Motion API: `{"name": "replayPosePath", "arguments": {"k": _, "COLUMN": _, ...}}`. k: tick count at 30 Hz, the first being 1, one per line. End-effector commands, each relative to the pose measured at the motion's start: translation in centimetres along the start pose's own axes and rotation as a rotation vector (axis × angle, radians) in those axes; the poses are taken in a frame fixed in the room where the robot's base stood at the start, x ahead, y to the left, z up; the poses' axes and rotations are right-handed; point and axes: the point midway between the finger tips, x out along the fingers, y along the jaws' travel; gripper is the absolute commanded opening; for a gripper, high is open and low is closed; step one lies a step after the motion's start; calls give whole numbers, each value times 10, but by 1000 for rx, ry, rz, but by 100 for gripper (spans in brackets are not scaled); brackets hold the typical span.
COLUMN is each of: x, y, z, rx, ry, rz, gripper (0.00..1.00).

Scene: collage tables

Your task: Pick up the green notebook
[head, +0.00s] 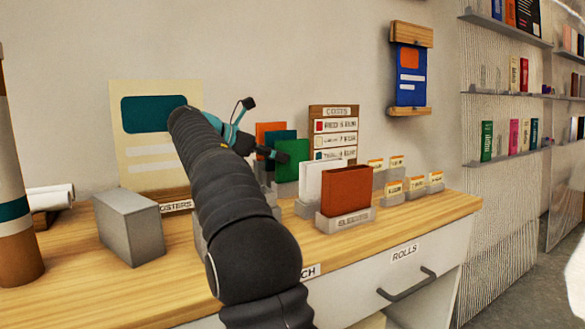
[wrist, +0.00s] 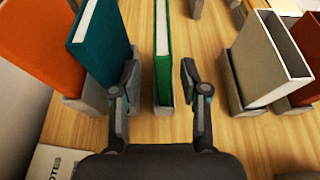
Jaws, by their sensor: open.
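The green notebook (head: 292,161) stands upright on the wooden table in the head view, between a teal notebook and a white one. In the wrist view the green notebook (wrist: 162,52) is seen edge-on from above, its pale page edge up and its foot in a grey holder (wrist: 163,110). My gripper (wrist: 157,72) is open, with one finger left of the green notebook and one right of it, a gap showing on both sides. In the head view my gripper (head: 264,127) is at the notebook, partly hidden by my arm.
The teal notebook (wrist: 103,42) and an orange one (wrist: 35,40) stand close on the left. A white box-like item (wrist: 270,60) in a grey holder stands on the right, beside a brown-red one (head: 346,191). A grey block (head: 130,226) sits on the table's left part.

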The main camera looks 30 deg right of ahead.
Motion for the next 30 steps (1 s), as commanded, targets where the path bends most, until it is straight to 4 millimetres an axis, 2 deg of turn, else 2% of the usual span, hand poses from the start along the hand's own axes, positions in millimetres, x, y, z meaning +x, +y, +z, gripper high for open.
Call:
{"name": "replayPosePath", "arguments": {"k": 5, "x": 7, "y": 0, "z": 1, "rx": 0, "ry": 0, "rz": 1, "gripper": 45}}
{"name": "replayPosePath", "arguments": {"k": 15, "x": 49, "y": -4, "z": 4, "rx": 0, "ry": -1, "rz": -1, "gripper": 45}}
{"name": "replayPosePath", "arguments": {"k": 23, "x": 53, "y": -3, "z": 4, "rx": 0, "ry": -1, "rz": 3, "gripper": 45}}
{"name": "replayPosePath", "arguments": {"k": 28, "x": 53, "y": -3, "z": 4, "rx": 0, "ry": 0, "rz": 2, "gripper": 5}}
{"name": "replayPosePath", "arguments": {"k": 29, "x": 53, "y": -3, "z": 4, "rx": 0, "ry": 0, "rz": 2, "gripper": 0}}
{"name": "replayPosePath", "arguments": {"k": 30, "x": 53, "y": -3, "z": 4, "rx": 0, "ry": 0, "rz": 2, "gripper": 0}}
